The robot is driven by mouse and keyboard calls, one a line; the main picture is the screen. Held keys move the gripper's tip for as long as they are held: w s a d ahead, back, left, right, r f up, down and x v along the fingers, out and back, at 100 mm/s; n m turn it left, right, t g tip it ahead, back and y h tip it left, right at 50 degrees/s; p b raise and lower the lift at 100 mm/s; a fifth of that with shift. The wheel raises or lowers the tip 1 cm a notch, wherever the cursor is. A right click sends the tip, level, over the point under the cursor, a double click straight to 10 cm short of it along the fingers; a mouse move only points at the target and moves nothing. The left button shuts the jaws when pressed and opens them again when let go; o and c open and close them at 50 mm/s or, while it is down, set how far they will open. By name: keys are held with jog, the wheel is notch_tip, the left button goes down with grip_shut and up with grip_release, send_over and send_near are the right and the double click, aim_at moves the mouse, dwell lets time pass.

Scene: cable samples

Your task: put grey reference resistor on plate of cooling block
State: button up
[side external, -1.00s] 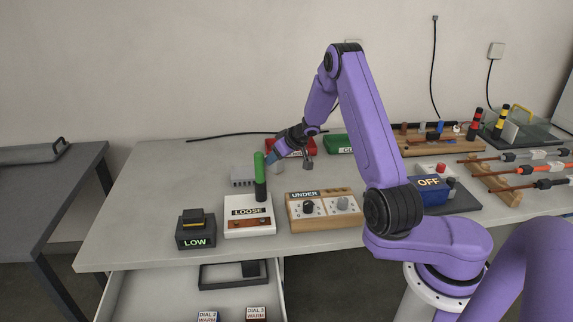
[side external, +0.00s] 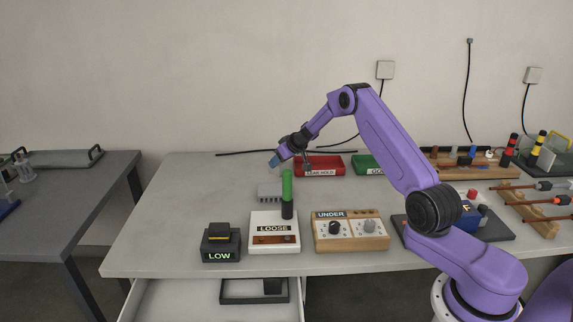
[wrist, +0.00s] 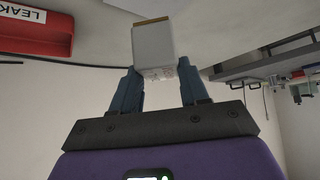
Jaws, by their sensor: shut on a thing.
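The grey reference resistor (wrist: 153,48), a pale grey block with a brown edge, is between the two blue fingers of my gripper (wrist: 156,80) in the wrist view. The fingers are shut on it. The resistor is too small to make out clearly there. The cooling block's plate is partly hidden by the green-and-black upright piece in front, and I cannot tell the exact gap.
A green-topped black post (side external: 287,190) stands by the white LOOSE box (side external: 274,238). The LOW box (side external: 221,245) and UNDER panel (side external: 350,235) are at the front. A red LEAK HOLD tray (side external: 320,168) lies behind. The table's left part is clear.

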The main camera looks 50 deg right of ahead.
aim_at(275, 173)
jog(key=shift+w, duration=1.05)
jog(key=shift+f, duration=3.25)
jog(key=shift+f, duration=0.6)
jog(key=o, duration=1.4)
jog(key=shift+c, duration=0.2)
